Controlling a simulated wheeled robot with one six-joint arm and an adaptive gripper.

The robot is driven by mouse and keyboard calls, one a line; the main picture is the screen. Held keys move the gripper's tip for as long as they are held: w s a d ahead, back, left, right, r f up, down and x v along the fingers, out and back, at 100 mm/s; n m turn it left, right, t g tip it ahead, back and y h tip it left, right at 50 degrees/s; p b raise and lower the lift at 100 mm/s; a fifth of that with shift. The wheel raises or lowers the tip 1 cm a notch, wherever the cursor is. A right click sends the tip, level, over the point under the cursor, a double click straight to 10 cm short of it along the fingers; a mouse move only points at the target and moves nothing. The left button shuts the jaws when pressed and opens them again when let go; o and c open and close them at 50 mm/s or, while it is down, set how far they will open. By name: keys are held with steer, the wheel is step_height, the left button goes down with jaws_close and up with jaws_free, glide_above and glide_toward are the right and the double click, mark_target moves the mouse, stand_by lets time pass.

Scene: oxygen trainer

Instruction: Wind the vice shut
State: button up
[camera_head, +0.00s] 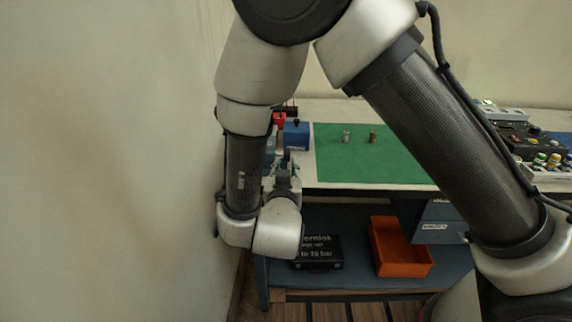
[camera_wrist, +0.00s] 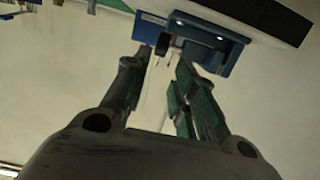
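The blue vice (camera_head: 296,134) stands at the left end of the bench, left of the green mat. In the wrist view the blue vice (camera_wrist: 218,48) shows at the bench edge, with a dark knob-like end (camera_wrist: 166,44) on its near side, perhaps part of its handle. My gripper (camera_head: 287,165) is at the bench's left front corner, close to the vice and partly hidden by my wrist. In the wrist view my gripper (camera_wrist: 162,66) has its two green-padded fingers apart, with the dark end just beyond the tips. I cannot tell whether they touch it. The jaw gap is not clear.
Two small fittings stand on the green mat (camera_head: 350,165). A red item (camera_head: 279,119) sits behind the vice. A dark control box (camera_head: 528,139) and several coloured knobs are at the right. A black case (camera_head: 318,252) and an orange bin (camera_head: 402,257) lie on the lower shelf. A wall is close on the left.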

mark_target(287, 152)
steer(key=shift+s, duration=0.1)
steer(key=shift+t, duration=0.8)
steer(key=w, duration=0.2)
steer(key=w+f, duration=0.1)
steer(key=w, duration=0.1)
steer(key=shift+w, duration=0.15)
steer(key=w, duration=0.7)
steer(key=shift+w+d, duration=0.15)
steer(key=shift+w, duration=0.1)
jaws_close()
